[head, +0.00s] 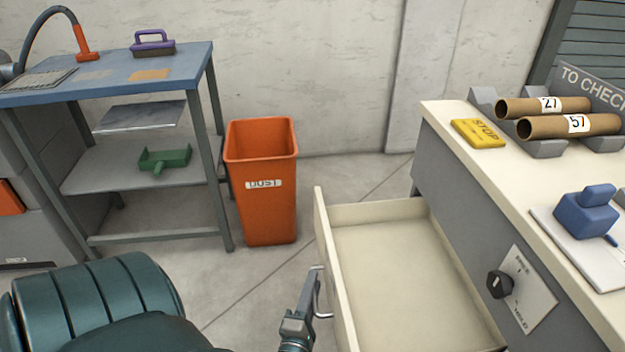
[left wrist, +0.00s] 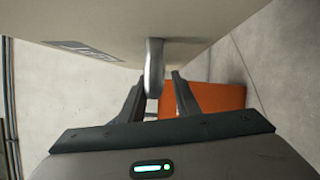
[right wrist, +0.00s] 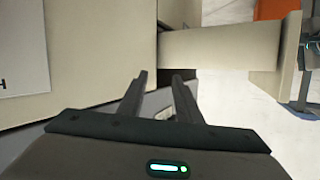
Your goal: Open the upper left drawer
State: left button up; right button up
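A cream drawer (head: 400,270) in the grey desk on the right stands pulled out, and its inside looks empty. Its front panel (head: 335,255) faces left and carries a metal handle (head: 320,298). My left gripper (head: 312,280) is at that handle. In the left wrist view its fingers (left wrist: 160,85) are apart, with the handle (left wrist: 154,62) between them, nearer the left finger. In the right wrist view my right gripper (right wrist: 161,85) is open and empty in front of a cream panel (right wrist: 80,50). The open drawer's side (right wrist: 215,48) shows beyond it.
The desk top (head: 455,150) holds a yellow block (head: 478,133), cardboard tubes (head: 560,126) and a blue device (head: 586,215). A black knob (head: 499,284) is on the desk's face. An orange dust bin (head: 262,190) stands beyond the drawer, beside a blue workbench (head: 110,72).

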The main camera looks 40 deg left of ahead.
pick_arm(q)
jog(key=shift+s+d, duration=0.1)
jog(key=v, duration=1.7)
jog(key=shift+s+f, duration=0.1)
